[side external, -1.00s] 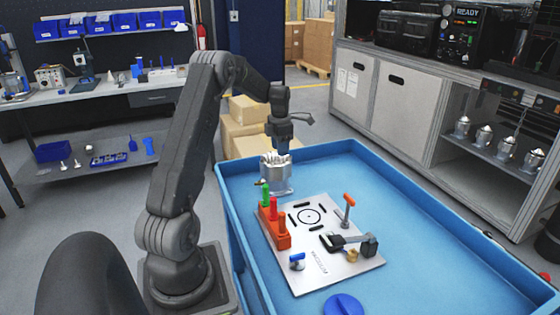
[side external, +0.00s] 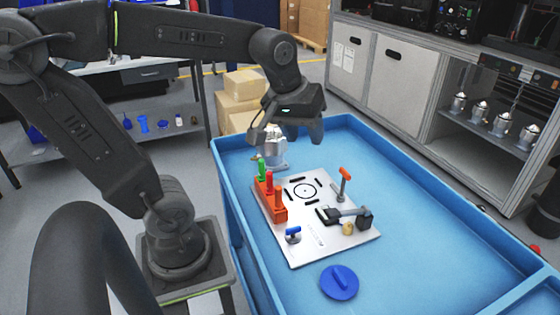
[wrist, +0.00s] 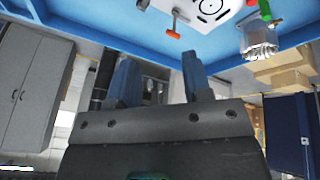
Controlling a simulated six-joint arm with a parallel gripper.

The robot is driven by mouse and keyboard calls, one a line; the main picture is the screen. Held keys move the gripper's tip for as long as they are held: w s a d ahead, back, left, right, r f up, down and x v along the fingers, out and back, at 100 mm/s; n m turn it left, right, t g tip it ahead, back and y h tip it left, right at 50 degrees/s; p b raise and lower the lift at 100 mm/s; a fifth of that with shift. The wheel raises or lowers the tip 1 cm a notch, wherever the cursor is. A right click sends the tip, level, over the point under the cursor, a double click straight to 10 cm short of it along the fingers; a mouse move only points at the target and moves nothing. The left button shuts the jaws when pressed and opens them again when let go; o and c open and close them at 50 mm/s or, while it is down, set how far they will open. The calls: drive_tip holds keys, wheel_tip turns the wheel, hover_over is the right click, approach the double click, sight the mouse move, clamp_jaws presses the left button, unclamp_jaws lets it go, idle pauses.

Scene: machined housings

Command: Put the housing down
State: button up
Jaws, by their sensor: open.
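The housing (side external: 274,154) is a silver, ribbed metal part in the far left corner of the blue tray, behind the fixture plate; my gripper partly covers it in the side view. The wrist view shows it whole (wrist: 257,40), at upper right and well off to the side of my fingers. My gripper (side external: 290,132) is open and empty, raised above the tray and nearer the camera than the housing. In the wrist view my gripper (wrist: 160,82) has its two fingers spread with nothing between them.
The blue tray (side external: 440,208) has raised walls and clear floor at right. The pale fixture plate (side external: 316,236) bears a printed circle, a red block (side external: 268,200) with coloured pegs, an orange-handled post (side external: 345,177) and a black clamp (side external: 348,214). A blue disc (side external: 340,282) lies in front.

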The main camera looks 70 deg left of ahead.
drive_tip(key=s+d+f+m+t, duration=0.1)
drive_tip(key=s+d+f+m, duration=0.1)
drive_tip(key=s+d+m, duration=0.3)
drive_tip(key=shift+s+d+m+h, duration=0.15)
drive_tip(key=shift+s+m+h, duration=0.25)
drive_tip(key=shift+s+m, duration=0.85)
drive_tip(key=shift+w+m, duration=0.25)
